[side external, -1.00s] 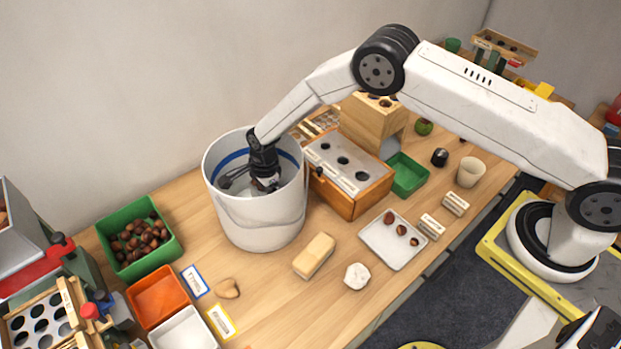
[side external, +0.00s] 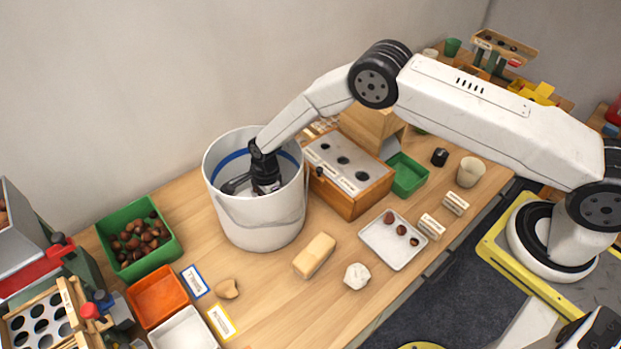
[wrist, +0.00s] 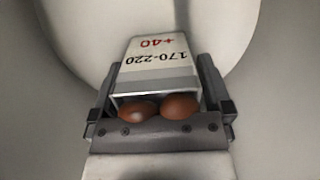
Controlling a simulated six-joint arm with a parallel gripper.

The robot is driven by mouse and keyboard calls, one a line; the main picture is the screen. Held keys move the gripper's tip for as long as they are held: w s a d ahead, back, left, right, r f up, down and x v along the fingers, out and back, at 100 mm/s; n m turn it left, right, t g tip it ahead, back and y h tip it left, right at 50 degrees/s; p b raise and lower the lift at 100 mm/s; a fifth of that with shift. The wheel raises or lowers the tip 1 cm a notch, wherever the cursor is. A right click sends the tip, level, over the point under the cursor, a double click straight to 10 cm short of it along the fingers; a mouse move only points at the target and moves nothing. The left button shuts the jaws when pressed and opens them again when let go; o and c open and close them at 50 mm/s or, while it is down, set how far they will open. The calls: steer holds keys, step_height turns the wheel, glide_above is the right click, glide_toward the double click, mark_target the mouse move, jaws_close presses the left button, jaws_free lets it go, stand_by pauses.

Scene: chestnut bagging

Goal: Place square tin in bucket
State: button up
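The white bucket (side external: 262,225) stands on the wooden table, with a blue band inside its rim. My gripper (side external: 265,186) is down inside the bucket, its lower part hidden by the bucket's wall. In the wrist view, my gripper (wrist: 157,92) has its two dark fingers on either side of a pale square tin (wrist: 157,68) marked "+40" and "170-220", and they appear closed on it. Two brown chestnuts (wrist: 180,106) show at the tin's near end, beside the palm. The bucket's pale inside surrounds the tin. I cannot tell whether the tin touches the bottom.
A wooden box with a holed metal top (side external: 350,190) stands close to the bucket's right. A green bin of chestnuts (side external: 165,250) is to its left. A beige block (side external: 314,255), a white lump (side external: 357,276) and a white tray (side external: 375,240) lie in front.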

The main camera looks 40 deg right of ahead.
steer(key=shift+d+r, duration=0.25)
steer(key=shift+r, duration=1.8)
steer(key=shift+d+r, duration=0.25)
steer(key=shift+r, duration=1.75)
steer(key=shift+d+r, duration=0.25)
steer(key=shift+r, duration=1.8)
